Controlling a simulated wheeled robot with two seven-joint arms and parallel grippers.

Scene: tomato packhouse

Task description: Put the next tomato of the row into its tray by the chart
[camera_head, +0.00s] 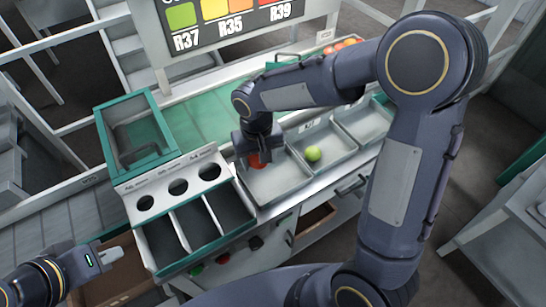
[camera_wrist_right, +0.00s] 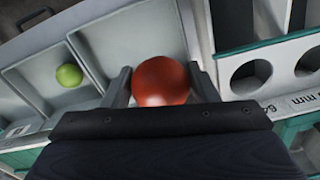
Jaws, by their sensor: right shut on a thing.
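My right gripper (camera_head: 257,160) is shut on a red tomato (camera_wrist_right: 160,80), with a finger on either side of it. In the head view the tomato (camera_head: 258,160) is partly covered by the gripper and shows over the leftmost grey tray (camera_head: 283,192). Whether it touches the tray floor I cannot tell. A green tomato (camera_head: 313,153) lies in the middle tray (camera_head: 333,162); it also shows in the right wrist view (camera_wrist_right: 69,75).
Several tomatoes (camera_head: 345,43) sit at the back right. The right tray (camera_head: 366,122) looks empty where visible. Left of the trays are a panel with round holes (camera_head: 178,187), dark bins (camera_head: 198,218) and a green-rimmed box (camera_head: 138,133). My right arm hides part of the counter.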

